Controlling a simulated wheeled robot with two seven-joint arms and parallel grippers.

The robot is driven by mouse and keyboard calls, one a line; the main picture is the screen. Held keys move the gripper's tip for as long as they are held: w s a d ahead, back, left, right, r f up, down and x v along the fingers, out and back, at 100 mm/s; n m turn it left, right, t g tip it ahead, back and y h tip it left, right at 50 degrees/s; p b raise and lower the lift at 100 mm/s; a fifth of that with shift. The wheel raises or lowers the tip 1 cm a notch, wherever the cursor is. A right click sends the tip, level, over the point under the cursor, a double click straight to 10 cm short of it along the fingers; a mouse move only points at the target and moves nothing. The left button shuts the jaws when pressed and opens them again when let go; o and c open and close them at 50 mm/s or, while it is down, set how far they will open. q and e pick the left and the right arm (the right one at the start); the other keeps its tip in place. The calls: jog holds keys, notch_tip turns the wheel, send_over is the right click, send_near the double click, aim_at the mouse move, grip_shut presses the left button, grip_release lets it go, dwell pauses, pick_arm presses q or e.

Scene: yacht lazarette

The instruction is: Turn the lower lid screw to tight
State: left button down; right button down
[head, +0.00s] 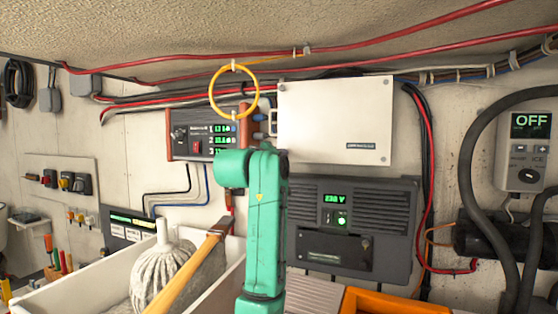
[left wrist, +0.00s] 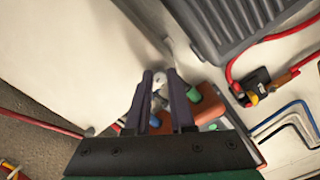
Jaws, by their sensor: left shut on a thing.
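A white box with a flat lid (head: 335,120) hangs on the wall, right of my left arm. Small screws show at its upper left (head: 283,87), upper right (head: 385,83) and lower right (head: 383,160) corners. Its lower left corner is hidden behind my arm. In the left wrist view my left gripper (left wrist: 161,77) is shut on a small pale piece at the edge of the white lid (left wrist: 75,55). The piece looks like the lower lid screw, mostly covered by the fingers. Its turn position cannot be read. My right gripper is out of view.
A grey ribbed unit (head: 395,240) sits below the box. A red-ended display panel (head: 190,145) and a yellow ring (head: 213,97) are at its left.

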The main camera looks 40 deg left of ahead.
pick_arm(q)
jog(key=shift+s+r+m, duration=0.1)
jog(key=shift+r+m, duration=0.15)
jog(key=shift+m, duration=0.55)
jog(key=c, duration=0.9)
grip_release()
jog(key=shift+o, duration=0.7)
jog(key=shift+w+a+f, duration=0.1)
jog(key=shift+w+f, duration=0.1)
jog(key=b+v, duration=0.7)
jog(key=v, duration=0.7)
jog(key=shift+s, duration=0.3)
